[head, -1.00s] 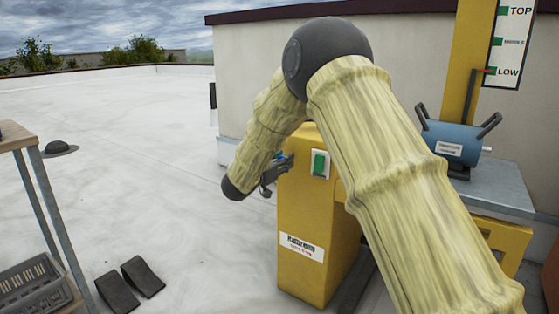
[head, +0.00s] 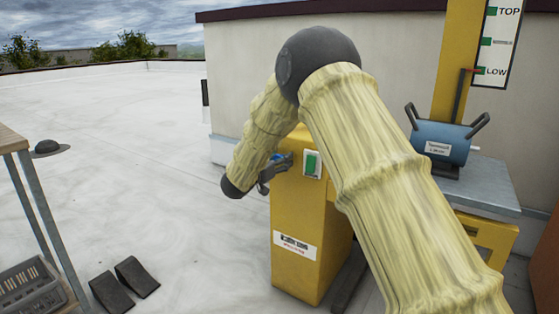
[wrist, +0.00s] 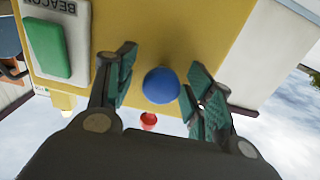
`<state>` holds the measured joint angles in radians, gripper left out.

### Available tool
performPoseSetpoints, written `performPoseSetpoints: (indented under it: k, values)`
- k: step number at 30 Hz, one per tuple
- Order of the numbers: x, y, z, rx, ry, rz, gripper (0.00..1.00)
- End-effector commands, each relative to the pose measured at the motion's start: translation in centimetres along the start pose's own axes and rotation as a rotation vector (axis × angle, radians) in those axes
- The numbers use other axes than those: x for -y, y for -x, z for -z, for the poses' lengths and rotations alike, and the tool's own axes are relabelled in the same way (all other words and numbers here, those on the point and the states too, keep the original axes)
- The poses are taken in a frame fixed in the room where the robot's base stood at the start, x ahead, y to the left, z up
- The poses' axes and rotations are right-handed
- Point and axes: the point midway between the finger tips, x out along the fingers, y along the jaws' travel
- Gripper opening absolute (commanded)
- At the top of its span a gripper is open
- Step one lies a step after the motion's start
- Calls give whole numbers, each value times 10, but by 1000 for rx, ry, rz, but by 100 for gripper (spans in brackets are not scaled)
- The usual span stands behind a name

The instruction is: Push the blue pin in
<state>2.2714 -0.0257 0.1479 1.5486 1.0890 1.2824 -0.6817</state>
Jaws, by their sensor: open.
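The blue pin (wrist: 161,85) has a round blue head and stands out from the yellow post (wrist: 175,25). In the wrist view it lies between the green-padded fingers of my gripper (wrist: 156,76). The fingers are open, one on each side; the right one is very close to the pin, and I cannot tell if it touches. In the head view my gripper (head: 273,170) is at the left side of the yellow post (head: 300,240). A little blue of the pin (head: 277,156) shows there, mostly hidden by the gripper.
A small red part (wrist: 148,120) is below the pin in the wrist view. A green switch (head: 311,163) is on the post's face. A blue cylinder with handles (head: 440,145) sits on a grey platform (head: 485,190) to the right. A table (head: 12,140) stands left; wedges (head: 125,285) lie on the roof.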

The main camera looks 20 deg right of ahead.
Motion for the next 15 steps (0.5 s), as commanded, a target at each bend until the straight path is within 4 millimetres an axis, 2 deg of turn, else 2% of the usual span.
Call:
performPoseSetpoints:
  k: [5, 15]
  values:
    - [1, 12, 0, 0, 1, 2, 53]
    - [1, 71, 0, -1, 2, 3, 53]
